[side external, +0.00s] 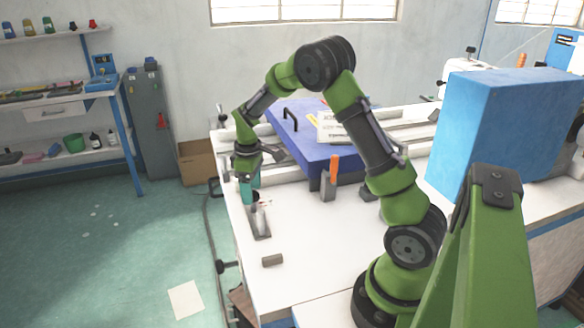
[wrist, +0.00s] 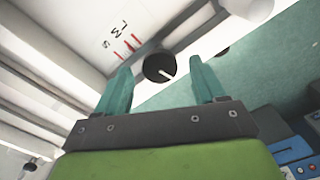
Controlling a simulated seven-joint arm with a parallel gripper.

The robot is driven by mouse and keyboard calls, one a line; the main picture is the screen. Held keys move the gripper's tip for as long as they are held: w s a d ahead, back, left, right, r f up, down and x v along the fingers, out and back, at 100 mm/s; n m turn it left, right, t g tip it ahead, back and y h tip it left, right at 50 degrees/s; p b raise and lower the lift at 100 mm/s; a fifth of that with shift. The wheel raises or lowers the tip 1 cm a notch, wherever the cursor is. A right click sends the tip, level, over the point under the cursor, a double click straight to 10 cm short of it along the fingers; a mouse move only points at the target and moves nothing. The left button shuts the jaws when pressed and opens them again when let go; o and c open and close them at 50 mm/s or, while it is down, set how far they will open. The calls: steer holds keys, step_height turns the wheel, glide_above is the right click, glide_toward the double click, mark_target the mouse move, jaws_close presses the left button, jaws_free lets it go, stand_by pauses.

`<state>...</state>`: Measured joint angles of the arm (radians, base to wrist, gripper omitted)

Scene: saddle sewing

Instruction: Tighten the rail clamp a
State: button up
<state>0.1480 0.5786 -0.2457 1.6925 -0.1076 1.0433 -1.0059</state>
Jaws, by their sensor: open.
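My gripper (side external: 250,190) points down over the left part of the white table. Its two teal fingers are open in the wrist view (wrist: 160,68). A round black knob (wrist: 159,67) with a white pointer line shows between the fingertips; I cannot tell whether they touch it. Red scale marks and black letters are printed beside it. A black knob on a stem (side external: 221,266) sticks out from the table's left edge, and a black handle (side external: 214,187) shows at that edge further back. No label shows which part is rail clamp a.
A blue block (side external: 290,130) with a black handle and a sign stands behind my gripper. An orange-handled tool (side external: 332,175) stands in front of it. A small grey block (side external: 272,260) lies near the table's front left. A large blue box (side external: 490,130) is at the right.

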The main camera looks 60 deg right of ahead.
steer(key=shift+f, duration=0.65)
steer(key=c, duration=1.1)
steer(key=shift+o, duration=0.2)
